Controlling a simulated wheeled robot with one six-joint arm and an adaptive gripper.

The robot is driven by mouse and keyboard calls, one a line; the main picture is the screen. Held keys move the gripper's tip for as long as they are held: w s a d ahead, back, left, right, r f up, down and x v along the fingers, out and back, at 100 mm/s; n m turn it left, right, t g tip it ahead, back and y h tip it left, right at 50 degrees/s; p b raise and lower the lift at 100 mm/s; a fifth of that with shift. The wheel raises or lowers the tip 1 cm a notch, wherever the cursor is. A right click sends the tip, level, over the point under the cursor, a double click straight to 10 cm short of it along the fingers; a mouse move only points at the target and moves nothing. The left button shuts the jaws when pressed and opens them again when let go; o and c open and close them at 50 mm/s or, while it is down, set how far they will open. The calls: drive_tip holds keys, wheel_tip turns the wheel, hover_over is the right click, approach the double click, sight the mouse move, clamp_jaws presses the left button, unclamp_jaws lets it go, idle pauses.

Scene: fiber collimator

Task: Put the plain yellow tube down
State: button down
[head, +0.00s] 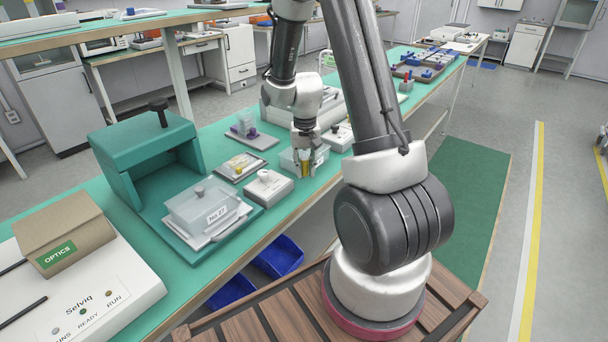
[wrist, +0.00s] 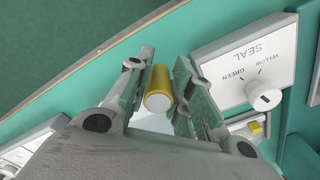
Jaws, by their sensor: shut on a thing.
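My gripper (head: 304,156) points down above the green bench, near its front edge. In the wrist view its two fingers (wrist: 166,97) are closed on the sides of a plain yellow tube (wrist: 159,93). One pale round end of the tube faces the camera. In the head view a bit of the yellow tube (head: 306,169) shows below the fingers, over or in front of a clear box (head: 288,160). I cannot tell whether the tube touches anything below.
A white SEAL unit (wrist: 240,62) with a knob stands close by in the wrist view. A tray (head: 225,170) with a yellow item, a tube rack (head: 246,131) and a clear-lidded box marked No.27 (head: 195,212) stand to the left. The bench edge is close.

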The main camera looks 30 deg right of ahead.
sight(305, 175)
drive_tip(key=shift+f, duration=1.65)
drive_tip(key=shift+f, duration=0.15)
drive_tip(key=c, duration=1.6)
unclamp_jaws()
